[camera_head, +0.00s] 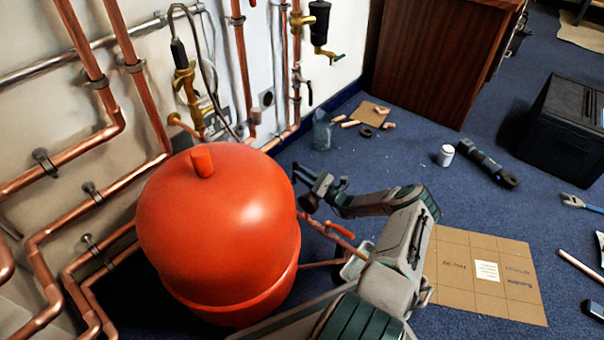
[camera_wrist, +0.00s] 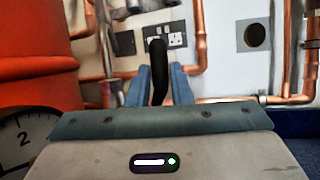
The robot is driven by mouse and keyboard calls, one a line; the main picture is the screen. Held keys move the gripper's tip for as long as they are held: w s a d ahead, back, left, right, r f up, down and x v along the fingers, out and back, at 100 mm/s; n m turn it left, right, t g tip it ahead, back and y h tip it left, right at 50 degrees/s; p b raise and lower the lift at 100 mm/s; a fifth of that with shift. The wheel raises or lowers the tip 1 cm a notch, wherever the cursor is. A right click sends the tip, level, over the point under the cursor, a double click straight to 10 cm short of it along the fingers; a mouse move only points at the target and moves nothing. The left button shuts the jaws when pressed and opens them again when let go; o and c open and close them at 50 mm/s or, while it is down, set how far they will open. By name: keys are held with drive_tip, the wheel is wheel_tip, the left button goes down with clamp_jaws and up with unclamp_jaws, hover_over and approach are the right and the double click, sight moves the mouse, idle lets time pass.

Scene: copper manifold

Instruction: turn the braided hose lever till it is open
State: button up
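In the head view a dark braided hose (camera_head: 205,65) loops down beside a brass valve (camera_head: 186,82) on the back wall. A black lever (camera_wrist: 157,72) stands upright in the wrist view, between the two blue-grey fingers of my gripper (camera_wrist: 160,70). The fingers stand apart on either side of it, with a narrow gap showing. The lever's joint to its valve cannot be made out. In the head view my gripper (camera_head: 308,185) is just right of the red tank, and no lever can be made out between its fingers there.
The red tank (camera_head: 220,230) stands close left of my gripper, with a gauge (camera_wrist: 24,140) near it in the wrist view. Copper pipes (camera_head: 240,60) and a wall socket (camera_wrist: 172,40) are behind. Cardboard (camera_head: 450,275) lies on the blue floor at right.

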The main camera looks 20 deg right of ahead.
drive_tip(key=o, duration=0.3)
drive_tip(key=p+v, duration=0.2)
drive_tip(key=v, duration=1.2)
drive_tip(key=shift+w, duration=0.1)
